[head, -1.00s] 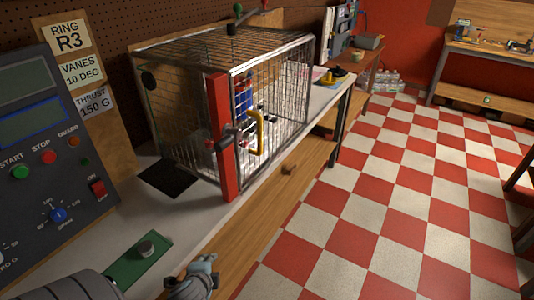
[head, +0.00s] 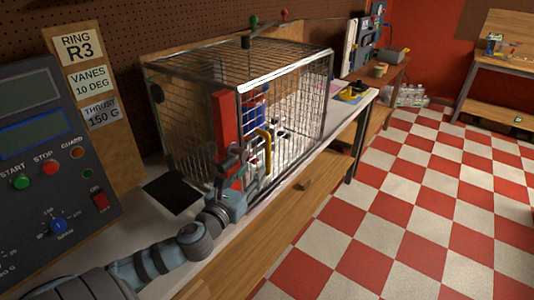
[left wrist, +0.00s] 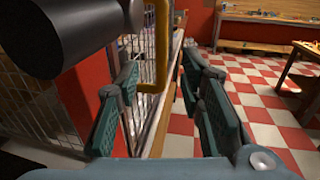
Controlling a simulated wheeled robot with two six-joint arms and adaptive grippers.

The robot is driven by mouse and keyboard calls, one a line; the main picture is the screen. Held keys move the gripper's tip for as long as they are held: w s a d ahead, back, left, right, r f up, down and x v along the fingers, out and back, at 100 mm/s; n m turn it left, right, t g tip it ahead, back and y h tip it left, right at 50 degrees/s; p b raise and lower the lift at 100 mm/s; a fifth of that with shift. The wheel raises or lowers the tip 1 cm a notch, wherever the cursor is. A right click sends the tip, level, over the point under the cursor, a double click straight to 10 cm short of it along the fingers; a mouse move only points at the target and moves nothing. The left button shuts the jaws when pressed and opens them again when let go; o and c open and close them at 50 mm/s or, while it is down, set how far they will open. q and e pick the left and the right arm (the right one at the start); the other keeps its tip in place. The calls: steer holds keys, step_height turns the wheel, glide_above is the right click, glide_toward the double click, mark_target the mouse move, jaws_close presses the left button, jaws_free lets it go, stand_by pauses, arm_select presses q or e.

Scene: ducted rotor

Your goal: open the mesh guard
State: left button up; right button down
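The mesh guard (head: 300,105) is a wire cage on the bench, and its front looks closed. A red upright bar (head: 224,120) with a dark knob (head: 231,160) stands at its front corner. A yellow handle (head: 265,150) is on the front mesh; it also shows in the left wrist view (left wrist: 162,40). My left gripper (head: 247,192) is low beside the red bar and handle. In the left wrist view its two fingers (left wrist: 162,78) are apart, with the handle ahead between them; I see no grip on it. My right gripper is not in view.
A dark cylinder (left wrist: 70,35) is very close at upper left in the left wrist view. The control panel (head: 50,150) stands at the left, with a black mat (head: 172,194) on the bench. The checkered floor (head: 420,210) at the right is clear.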

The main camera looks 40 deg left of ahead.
mark_target(266, 156)
arm_select(q)
steer(key=p+x, duration=0.1)
steer(key=x, duration=0.9)
steer(key=shift+w, duration=0.35)
steer(key=shift+s, duration=0.1)
steer(key=shift+s, duration=0.1)
steer(key=shift+c, duration=0.6)
jaws_close()
